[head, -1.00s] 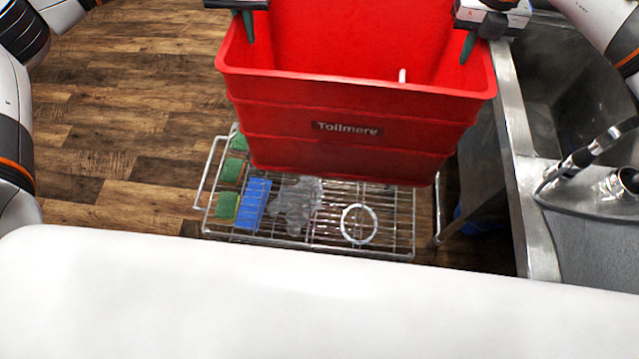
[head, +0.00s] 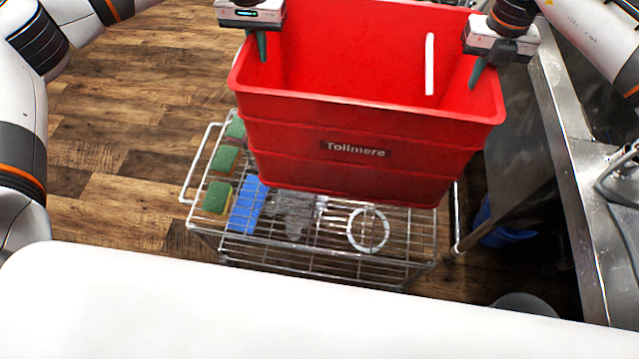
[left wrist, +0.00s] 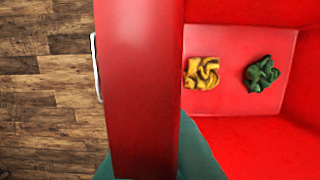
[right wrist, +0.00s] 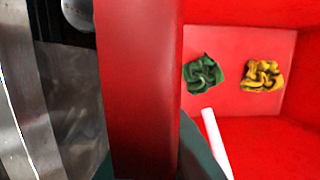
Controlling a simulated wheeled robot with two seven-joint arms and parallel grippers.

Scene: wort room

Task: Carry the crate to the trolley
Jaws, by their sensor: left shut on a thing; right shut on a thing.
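The red crate (head: 290,132), labelled Tollmere, hangs between my two grippers above the wire trolley (head: 412,222) and hides its far part. My left gripper (head: 262,46) is shut on the crate's left wall. My right gripper (head: 476,72) is shut on its right wall. In the left wrist view the crate wall (left wrist: 145,90) runs between the fingers, and a yellow cloth (left wrist: 202,73) and a green cloth (left wrist: 262,74) lie on the crate's floor. A white stick-like thing (head: 429,64) stands inside the crate.
On the trolley's near part are several green sponges (head: 216,197), a blue block (head: 246,204), a clear crumpled thing (head: 294,216) and a white ring (head: 368,230). A steel sink counter (head: 570,170) stands close on the right. Wooden floor (head: 120,150) is free on the left.

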